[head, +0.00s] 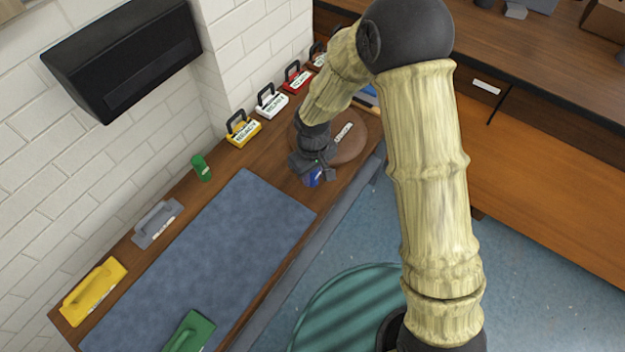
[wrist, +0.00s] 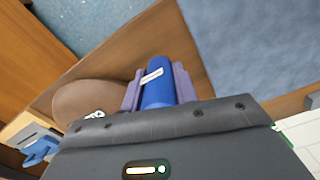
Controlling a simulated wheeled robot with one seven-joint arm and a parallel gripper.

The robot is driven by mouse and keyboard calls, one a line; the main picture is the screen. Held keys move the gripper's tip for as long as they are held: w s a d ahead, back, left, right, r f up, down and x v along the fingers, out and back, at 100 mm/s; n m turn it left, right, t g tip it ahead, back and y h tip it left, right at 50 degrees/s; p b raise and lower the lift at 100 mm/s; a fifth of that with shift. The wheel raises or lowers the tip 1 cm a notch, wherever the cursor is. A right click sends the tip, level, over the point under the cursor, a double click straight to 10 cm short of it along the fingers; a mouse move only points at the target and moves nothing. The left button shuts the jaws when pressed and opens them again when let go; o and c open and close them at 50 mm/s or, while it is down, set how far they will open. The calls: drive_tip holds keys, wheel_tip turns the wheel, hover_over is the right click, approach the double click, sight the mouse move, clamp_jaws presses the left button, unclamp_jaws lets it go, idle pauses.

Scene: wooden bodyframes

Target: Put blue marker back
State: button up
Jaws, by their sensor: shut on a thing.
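The blue marker (wrist: 157,84) is a short blue cylinder with a white label. In the wrist view it sits between the two purple-grey fingers of my gripper (wrist: 158,88), which is shut on it. In the head view my gripper (head: 318,172) is over the wooden counter, between the blue mat and the round brown disc. Only a small part of the blue marker (head: 313,178) shows there below the fingers. I cannot tell whether it touches the counter. A green cylinder (head: 201,168) of similar form stands by the wall, left of my gripper.
The blue mat (head: 215,255) covers much of the counter. Labelled boxes, including a yellow one (head: 243,130), line the wall. The brown disc (head: 352,145) carries a white label.

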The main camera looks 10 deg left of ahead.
sight(313, 182)
drive_tip(key=shift+f, duration=1.85)
drive_tip(key=shift+f, duration=0.15)
drive_tip(key=o, duration=1)
wheel_tip(313, 182, up, 12)
drive_tip(key=shift+r, duration=0.2)
